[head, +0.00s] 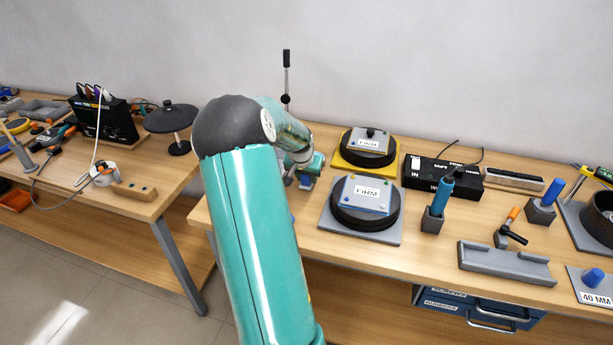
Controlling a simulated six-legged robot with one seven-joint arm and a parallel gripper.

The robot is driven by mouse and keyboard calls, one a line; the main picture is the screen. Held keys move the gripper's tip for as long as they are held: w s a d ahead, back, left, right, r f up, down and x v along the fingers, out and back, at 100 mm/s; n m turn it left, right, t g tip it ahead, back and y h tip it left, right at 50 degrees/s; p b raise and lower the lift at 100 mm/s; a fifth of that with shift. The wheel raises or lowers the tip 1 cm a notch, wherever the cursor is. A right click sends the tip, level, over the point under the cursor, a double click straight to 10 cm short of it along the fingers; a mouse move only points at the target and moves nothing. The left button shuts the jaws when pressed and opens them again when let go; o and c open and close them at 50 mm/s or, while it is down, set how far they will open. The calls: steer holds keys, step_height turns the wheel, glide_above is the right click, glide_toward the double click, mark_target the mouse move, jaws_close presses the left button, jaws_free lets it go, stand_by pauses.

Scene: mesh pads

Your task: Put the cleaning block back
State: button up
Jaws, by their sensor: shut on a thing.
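My gripper (304,182) is at the left part of the right-hand bench, just left of the two round pads. My own arm hides much of it. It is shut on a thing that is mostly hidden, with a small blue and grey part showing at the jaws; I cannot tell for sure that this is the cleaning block. An empty grey tray (508,265) lies at the bench's front edge on the right. A long dark block with a pale top (514,178) lies at the back right.
A round pad on a grey plate (328,238) and one on a yellow plate (350,165) stand close right of my gripper. A black box (428,174), a teal-handled tool (441,197) and a blue peg (550,192) stand farther right. A gap separates the left bench (135,200).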

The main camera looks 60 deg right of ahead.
steer(key=o, duration=0.9)
steer(key=v, duration=1.2)
steer(key=shift+r, duration=0.1)
